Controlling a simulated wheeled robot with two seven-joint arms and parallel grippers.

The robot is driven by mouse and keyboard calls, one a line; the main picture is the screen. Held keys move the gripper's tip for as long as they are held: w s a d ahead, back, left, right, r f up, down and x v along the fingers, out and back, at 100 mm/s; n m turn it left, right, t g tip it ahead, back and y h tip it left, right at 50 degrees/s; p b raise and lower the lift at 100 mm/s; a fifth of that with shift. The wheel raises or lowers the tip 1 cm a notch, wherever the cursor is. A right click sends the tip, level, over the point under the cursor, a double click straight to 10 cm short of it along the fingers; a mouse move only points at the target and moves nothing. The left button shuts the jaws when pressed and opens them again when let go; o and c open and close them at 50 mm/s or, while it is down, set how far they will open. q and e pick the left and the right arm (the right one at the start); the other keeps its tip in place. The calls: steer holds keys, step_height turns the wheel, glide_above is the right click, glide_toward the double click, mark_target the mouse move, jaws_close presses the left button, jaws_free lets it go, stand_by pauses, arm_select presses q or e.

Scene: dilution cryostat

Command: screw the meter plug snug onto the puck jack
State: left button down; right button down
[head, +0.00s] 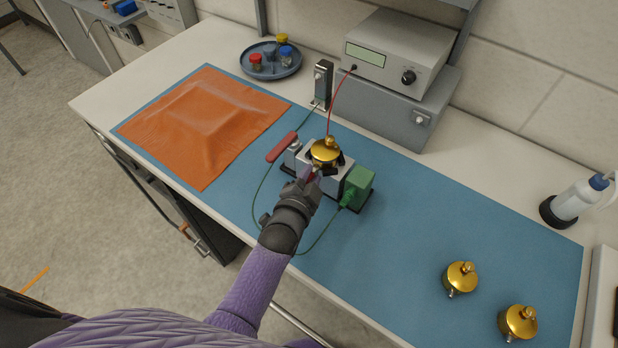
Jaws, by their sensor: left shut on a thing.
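The gold puck (323,152) sits upright in a grey metal holder (336,176) on the blue mat. Its jack side faces my left gripper and is mostly hidden by it. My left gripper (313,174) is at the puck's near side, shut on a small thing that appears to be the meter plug. The plug is almost wholly covered, so I cannot tell how far it sits on the jack. A red lead (338,100) runs from the meter (402,52) down behind the puck. My right gripper is not in view.
A green block (359,184) and a red-handled tool (282,147) flank the holder, with a green cable looping nearby. Two spare gold pucks (461,276) (517,322) stand at right. An orange cloth (206,122) lies left. The mat between holder and spare pucks is clear.

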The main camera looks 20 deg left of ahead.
arm_select(q)
steer(key=shift+w+r+m, duration=0.1)
steer(key=shift+r+m, duration=0.1)
steer(key=shift+m, duration=0.3)
